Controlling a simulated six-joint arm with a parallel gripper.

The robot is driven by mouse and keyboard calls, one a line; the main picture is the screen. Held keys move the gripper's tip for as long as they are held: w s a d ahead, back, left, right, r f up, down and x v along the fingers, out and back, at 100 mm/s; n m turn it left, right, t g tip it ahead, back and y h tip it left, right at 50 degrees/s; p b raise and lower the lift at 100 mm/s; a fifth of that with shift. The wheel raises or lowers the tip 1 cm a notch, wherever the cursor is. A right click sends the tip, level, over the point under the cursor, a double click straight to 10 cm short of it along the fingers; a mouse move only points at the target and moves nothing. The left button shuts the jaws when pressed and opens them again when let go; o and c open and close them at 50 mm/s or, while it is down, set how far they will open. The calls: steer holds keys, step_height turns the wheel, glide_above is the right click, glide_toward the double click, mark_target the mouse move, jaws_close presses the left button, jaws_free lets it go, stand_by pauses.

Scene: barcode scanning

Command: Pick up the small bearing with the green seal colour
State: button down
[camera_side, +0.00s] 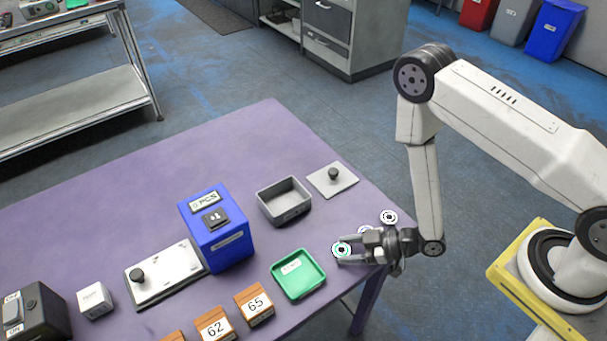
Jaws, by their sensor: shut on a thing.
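My gripper (347,249) reaches in from the right, low over the right end of the purple table. It is shut on a small round bearing (342,250) with a green ring, which shows between the fingertips. I cannot tell whether this bearing still touches the table. Another bearing (389,217), with a dark ring, lies just behind my gripper near the table's right edge. A further bearing (364,230) is partly hidden behind my gripper, and its seal colour is unclear.
A green tray (322,286) stands close to the left of my gripper. A grey open box (285,213) and a grey lid with a knob (345,183) lie behind. A blue box (231,252), a white plate (186,287) and numbered orange blocks (268,317) stand further left.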

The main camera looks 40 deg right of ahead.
mark_target(349, 250)
steer(key=shift+r, duration=0.15)
step_height(349, 250, up, 10)
stand_by(1.1)
stand_by(0.5)
